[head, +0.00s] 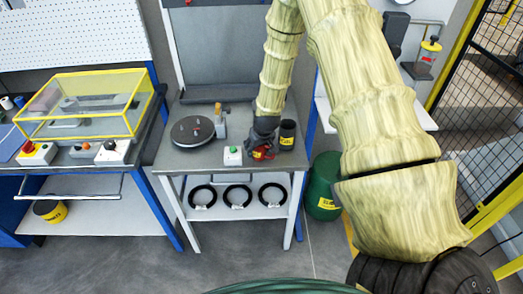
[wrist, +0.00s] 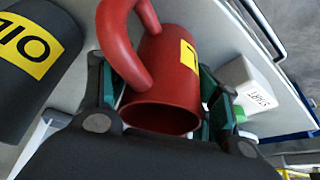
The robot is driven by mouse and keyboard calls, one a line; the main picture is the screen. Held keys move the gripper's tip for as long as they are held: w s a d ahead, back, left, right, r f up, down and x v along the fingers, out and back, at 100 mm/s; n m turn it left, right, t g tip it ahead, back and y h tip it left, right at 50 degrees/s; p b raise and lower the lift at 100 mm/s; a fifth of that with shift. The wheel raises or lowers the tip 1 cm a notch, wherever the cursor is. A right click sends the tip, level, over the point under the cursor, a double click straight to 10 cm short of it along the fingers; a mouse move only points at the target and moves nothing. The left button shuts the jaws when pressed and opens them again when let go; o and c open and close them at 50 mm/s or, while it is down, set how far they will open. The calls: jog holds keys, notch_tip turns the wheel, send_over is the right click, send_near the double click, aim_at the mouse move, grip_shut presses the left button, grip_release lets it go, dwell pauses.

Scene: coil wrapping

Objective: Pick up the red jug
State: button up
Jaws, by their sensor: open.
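The red jug (head: 262,153) stands on the grey top of the small table, mostly hidden by my gripper (head: 263,141) in the head view. In the wrist view the red jug (wrist: 168,82) fills the middle, with its round mouth facing the camera, a yellow label on its side and its handle at the upper left. My gripper (wrist: 160,92) is open, with its green-padded fingers on either side of the jug. I cannot tell whether either finger touches it.
A dark oil can (head: 287,135) stands close to the right of the jug. A white start box (head: 233,155) sits close to its left. A round turntable (head: 192,131) lies farther left. Black coils (head: 238,196) rest on the lower shelf.

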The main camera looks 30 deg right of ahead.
jog(key=c, duration=0.8)
jog(key=shift+r, duration=0.2)
